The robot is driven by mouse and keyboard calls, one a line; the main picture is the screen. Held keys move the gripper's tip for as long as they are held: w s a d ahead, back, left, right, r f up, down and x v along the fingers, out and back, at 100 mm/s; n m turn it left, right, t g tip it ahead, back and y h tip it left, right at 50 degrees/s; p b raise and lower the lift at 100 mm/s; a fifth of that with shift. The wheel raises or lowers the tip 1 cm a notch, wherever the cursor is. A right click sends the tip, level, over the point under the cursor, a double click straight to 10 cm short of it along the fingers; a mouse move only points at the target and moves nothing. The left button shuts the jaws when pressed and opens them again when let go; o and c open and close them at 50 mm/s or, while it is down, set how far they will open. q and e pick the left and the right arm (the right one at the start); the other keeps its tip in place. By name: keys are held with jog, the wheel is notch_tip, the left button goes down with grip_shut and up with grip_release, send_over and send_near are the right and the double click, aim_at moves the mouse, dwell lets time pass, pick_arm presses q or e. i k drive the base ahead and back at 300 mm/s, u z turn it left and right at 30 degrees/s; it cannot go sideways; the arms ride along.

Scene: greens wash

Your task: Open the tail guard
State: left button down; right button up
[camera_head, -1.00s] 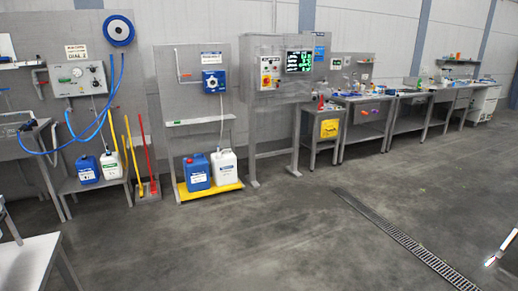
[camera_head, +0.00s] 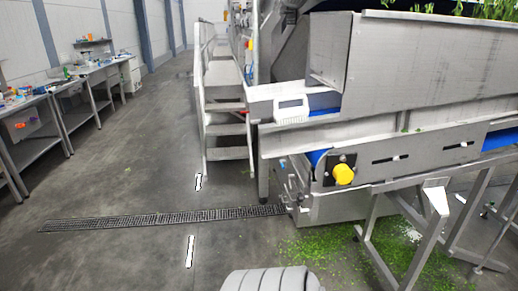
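A steel conveyor machine (camera_head: 440,35) fills the right side of the head view. Its lower conveyor frame (camera_head: 420,155) has a blue belt (camera_head: 500,138) and an end facing left. A round yellow knob or button (camera_head: 343,174) sits on a dark plate near that end, beside a blue roller end (camera_head: 318,157). I cannot tell for certain which panel is the tail guard, nor whether it is open. Neither of my grippers is in view. A grey rounded part at the bottom edge looks like my own arm.
Metal steps (camera_head: 226,130) with railings stand left of the machine. A floor drain (camera_head: 160,218) crosses the floor. Green leaf scraps (camera_head: 335,248) lie under the conveyor, among its slanted legs (camera_head: 400,240). Workbenches (camera_head: 35,145) line the left wall.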

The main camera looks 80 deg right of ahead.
aim_at(301, 164)
jog(key=z, duration=2.95)
jog(key=k, duration=0.45)
jog(key=u, duration=0.7)
jog(key=i, duration=2.4)
jog(key=z, duration=0.65)
